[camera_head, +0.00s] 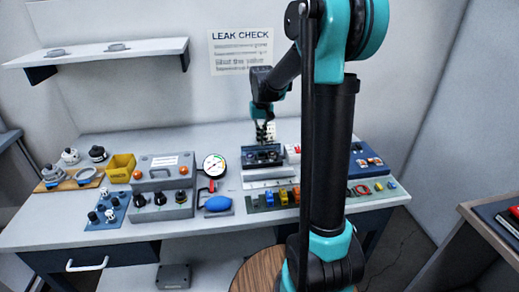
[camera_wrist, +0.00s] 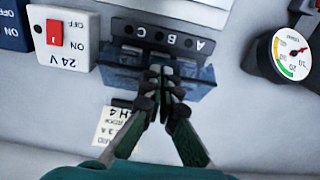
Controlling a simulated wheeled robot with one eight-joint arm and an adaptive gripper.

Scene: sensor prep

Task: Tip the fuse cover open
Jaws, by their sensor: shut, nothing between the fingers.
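The fuse cover is a dark bluish, see-through flap (camera_wrist: 195,80) on the fuse block (camera_wrist: 175,37), which is dark and lettered A, B, C. In the head view the fuse block (camera_head: 262,157) stands towards the back middle of the bench. My gripper (camera_wrist: 162,76) is shut and empty, its fingertips together over the middle of the cover. The fingers hide part of the cover, and I cannot tell whether they touch it. In the head view my gripper (camera_head: 265,138) points down just above the block.
A 24 V switch box (camera_wrist: 62,38) with a red rocker is beside the block. A pressure gauge (camera_head: 214,165), a grey control box (camera_head: 163,185), a yellow bin (camera_head: 121,167) and a blue bulb (camera_head: 218,203) also stand on the bench (camera_head: 130,233). A paper label (camera_wrist: 112,125) lies near the cover.

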